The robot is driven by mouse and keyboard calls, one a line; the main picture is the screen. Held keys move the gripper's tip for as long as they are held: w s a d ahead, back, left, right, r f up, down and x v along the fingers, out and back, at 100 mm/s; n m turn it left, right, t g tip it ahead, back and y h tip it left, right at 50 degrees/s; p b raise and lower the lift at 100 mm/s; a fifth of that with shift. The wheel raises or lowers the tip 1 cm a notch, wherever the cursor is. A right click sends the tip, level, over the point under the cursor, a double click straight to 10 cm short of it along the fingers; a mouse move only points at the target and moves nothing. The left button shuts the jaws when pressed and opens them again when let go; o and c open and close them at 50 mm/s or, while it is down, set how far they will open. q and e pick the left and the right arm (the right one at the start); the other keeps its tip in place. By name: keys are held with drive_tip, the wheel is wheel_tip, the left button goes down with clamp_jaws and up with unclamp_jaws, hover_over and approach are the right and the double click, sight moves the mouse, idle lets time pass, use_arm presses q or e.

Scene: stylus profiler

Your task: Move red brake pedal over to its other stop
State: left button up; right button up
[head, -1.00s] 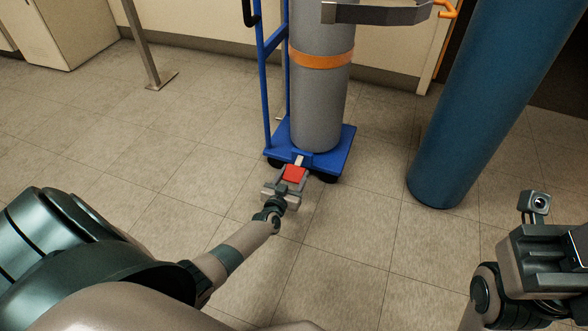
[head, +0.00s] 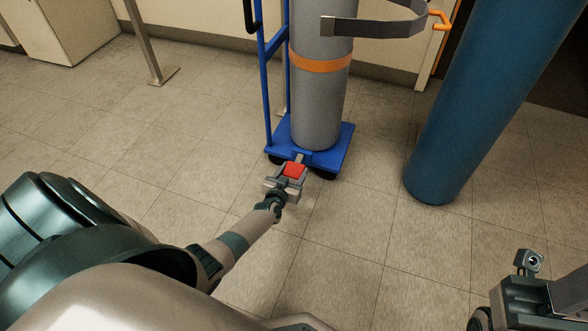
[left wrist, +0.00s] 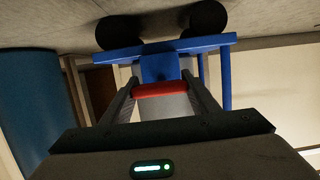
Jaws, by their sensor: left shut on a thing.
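The red brake pedal (head: 294,170) sticks out from the front edge of the blue cylinder trolley (head: 340,150), low near the floor. It also shows in the left wrist view (left wrist: 159,89) as a red strip with a pale lever part. My left gripper (head: 290,173) is shut on the pedal, with one finger on each side of it; in the left wrist view the fingers (left wrist: 160,98) flank it. The pedal's tilt is hard to tell. My right arm shows at the lower right, but its fingertips are out of view.
A grey gas cylinder (head: 320,105) with an orange band stands on the trolley. A large blue cylinder (head: 455,130) stands to the right. A metal post (head: 145,45) is at the back left. The tiled floor (head: 345,235) in front is clear.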

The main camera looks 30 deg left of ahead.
use_arm(q)
drive_tip(key=shift+w+r, duration=0.15)
drive_tip(key=shift+r, duration=0.3)
drive_tip(key=o, duration=1.5)
drive_tip(key=shift+r, duration=0.1)
drive_tip(key=shift+c, duration=0.2)
drive_tip(key=shift+o, duration=0.2)
drive_tip(key=shift+s, duration=0.25)
